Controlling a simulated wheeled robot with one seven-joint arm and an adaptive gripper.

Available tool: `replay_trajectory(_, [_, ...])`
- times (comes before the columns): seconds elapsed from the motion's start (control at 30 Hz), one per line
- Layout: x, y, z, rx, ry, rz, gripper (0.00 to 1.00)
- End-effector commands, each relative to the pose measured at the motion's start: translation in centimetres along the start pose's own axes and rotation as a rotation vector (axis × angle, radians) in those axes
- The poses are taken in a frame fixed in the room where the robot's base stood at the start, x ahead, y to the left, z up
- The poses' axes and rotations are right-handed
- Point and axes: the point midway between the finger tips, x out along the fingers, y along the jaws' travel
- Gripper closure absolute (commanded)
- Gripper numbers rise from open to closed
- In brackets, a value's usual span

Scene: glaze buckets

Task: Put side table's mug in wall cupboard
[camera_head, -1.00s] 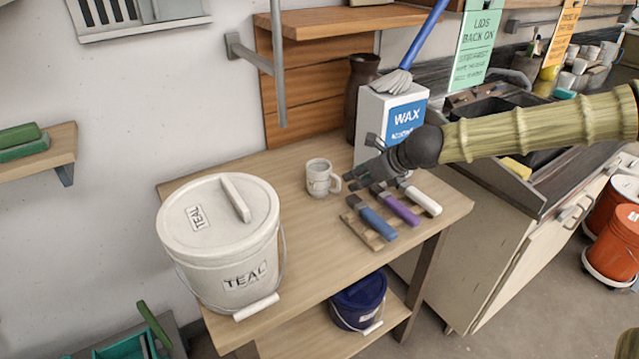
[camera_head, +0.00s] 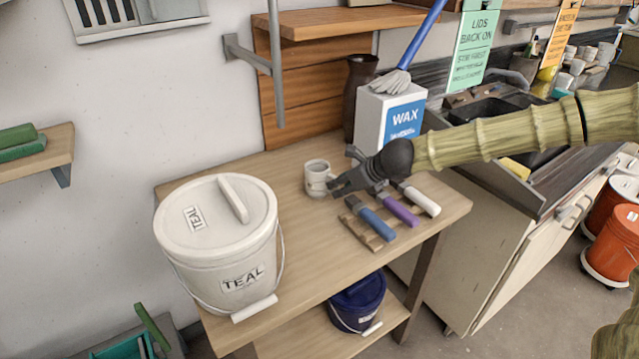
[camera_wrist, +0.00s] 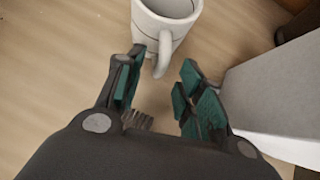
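A white mug (camera_head: 316,176) stands upright on the wooden side table (camera_head: 300,238), behind and to the right of the teal-labelled bucket. My gripper (camera_head: 334,187) is just right of the mug, on its handle side. In the wrist view the mug (camera_wrist: 172,22) is at the top, and its handle points toward me. The handle's end lies between the fingertips of my gripper (camera_wrist: 157,77), which are apart on either side of it. No grip on the handle shows. No wall cupboard can be made out for certain.
A white lidded TEAL bucket (camera_head: 222,240) stands left of the mug. A WAX box (camera_head: 388,125) is behind my gripper. A rack (camera_head: 366,228) with several coloured-handled tools lies in front. A metal bracket (camera_head: 277,70) hangs above the table's back.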

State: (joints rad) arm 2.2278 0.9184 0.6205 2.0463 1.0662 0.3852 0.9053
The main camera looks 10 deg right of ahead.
Motion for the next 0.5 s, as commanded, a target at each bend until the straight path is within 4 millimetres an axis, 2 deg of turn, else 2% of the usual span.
replay_trajectory(0.2, [1.5,0.1,-0.1,0.001,0.001,0.001,0.63])
replay_trajectory(0.5, [1.7,0.1,0.0,0.0,0.0,0.001,0.63])
